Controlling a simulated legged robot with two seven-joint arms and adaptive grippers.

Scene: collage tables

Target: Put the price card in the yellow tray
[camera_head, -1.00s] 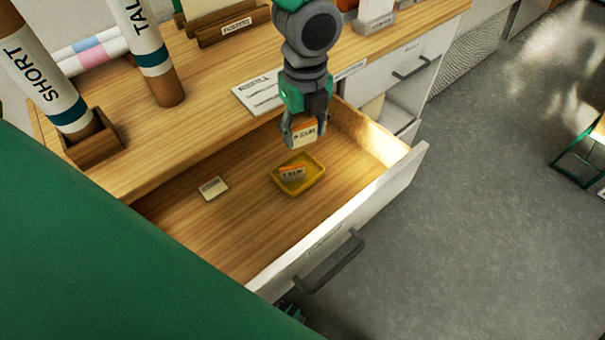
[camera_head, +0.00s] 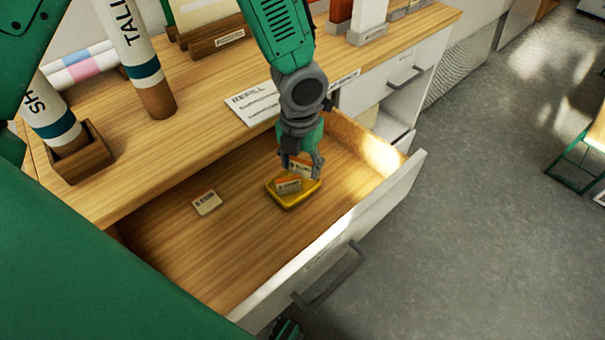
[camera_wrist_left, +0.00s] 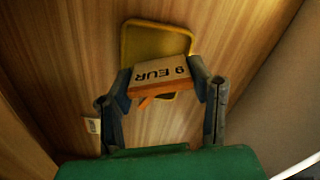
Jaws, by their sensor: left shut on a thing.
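My left gripper (camera_head: 301,168) is shut on a price card (camera_wrist_left: 160,73) with an orange edge, which reads 9 EUR in the left wrist view. It holds the card low at the back of the small yellow tray (camera_head: 294,202) in the open drawer. Whether the held card touches the tray is unclear. The tray also shows behind the card in the left wrist view (camera_wrist_left: 158,40). A dark green part at the bottom edge, possibly my right gripper (camera_head: 286,329), is mostly hidden.
A third card (camera_head: 206,202) lies on the drawer floor left of the tray. The open drawer has a white front (camera_head: 335,247) with a grey handle (camera_head: 330,277). The tabletop behind holds a REFILL sheet (camera_head: 254,102) and tall labelled rolls (camera_head: 136,55).

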